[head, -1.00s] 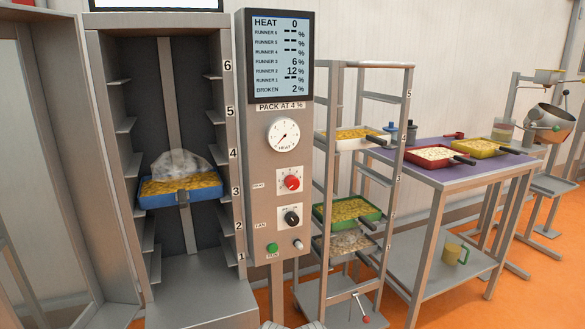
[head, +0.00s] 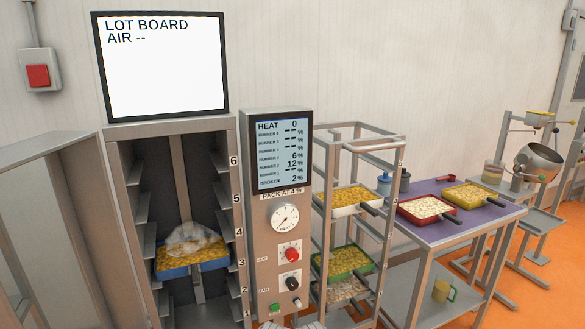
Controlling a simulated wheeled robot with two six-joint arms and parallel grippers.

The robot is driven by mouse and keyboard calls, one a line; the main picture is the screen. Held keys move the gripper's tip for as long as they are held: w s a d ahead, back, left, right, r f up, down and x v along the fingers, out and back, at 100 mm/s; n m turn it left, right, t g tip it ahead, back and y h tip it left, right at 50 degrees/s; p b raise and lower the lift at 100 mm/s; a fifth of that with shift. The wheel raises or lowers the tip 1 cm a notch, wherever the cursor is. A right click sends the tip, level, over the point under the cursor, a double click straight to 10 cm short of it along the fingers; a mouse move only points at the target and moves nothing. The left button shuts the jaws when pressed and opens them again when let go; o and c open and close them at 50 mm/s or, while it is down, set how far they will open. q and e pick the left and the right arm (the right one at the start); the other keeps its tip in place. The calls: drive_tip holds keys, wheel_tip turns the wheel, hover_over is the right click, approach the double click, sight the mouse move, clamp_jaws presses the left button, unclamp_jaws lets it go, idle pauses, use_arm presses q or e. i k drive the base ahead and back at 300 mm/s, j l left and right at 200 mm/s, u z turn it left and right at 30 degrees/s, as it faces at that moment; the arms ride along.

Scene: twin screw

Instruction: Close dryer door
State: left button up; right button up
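The dryer (head: 128,137) is a tall grey metal cabinet with its front open. Its runners are numbered 1 to 6. A blue tray (head: 178,273) of yellow pieces sits inside at runner 3, with a whitish translucent heap on top. A grey metal panel (head: 85,215), which looks like the dryer door, stands swung out to the left of the opening. Its lower part is cut off by the frame. Neither of my grippers can be made out. A small pale shape at the bottom edge cannot be identified.
A control panel (head: 272,240) with dial and knobs adjoins the dryer's right side. Right of it stand a tray rack (head: 327,200) and a purple-topped table (head: 450,230) with trays. A lot board (head: 165,75) is above the dryer. A red switch (head: 38,75) is on the wall.

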sight(74, 160)
drive_tip(key=j, duration=0.4)
drive_tip(key=k+j+z, duration=0.15)
drive_tip(key=j, duration=0.25)
drive_tip(key=k+j, duration=0.1)
drive_tip(key=j, duration=0.3)
drive_tip(key=k+j+z, duration=0.15)
drive_tip(key=j, duration=0.65)
drive_tip(key=k+j+z, duration=0.1)
drive_tip(key=j, duration=0.3)
drive_tip(key=k+j+z, duration=0.1)
drive_tip(key=j, duration=0.25)
drive_tip(key=k+j, duration=0.1)
drive_tip(key=j, duration=0.25)
drive_tip(key=k+j+z, duration=0.1)
drive_tip(key=j, duration=0.25)
drive_tip(key=k+j, duration=0.15)
drive_tip(key=j, duration=0.2)
drive_tip(key=k+j+z, duration=0.1)
drive_tip(key=j, duration=0.2)
drive_tip(key=k+j, duration=0.15)
drive_tip(key=j, duration=0.2)
drive_tip(key=z, duration=0.05)
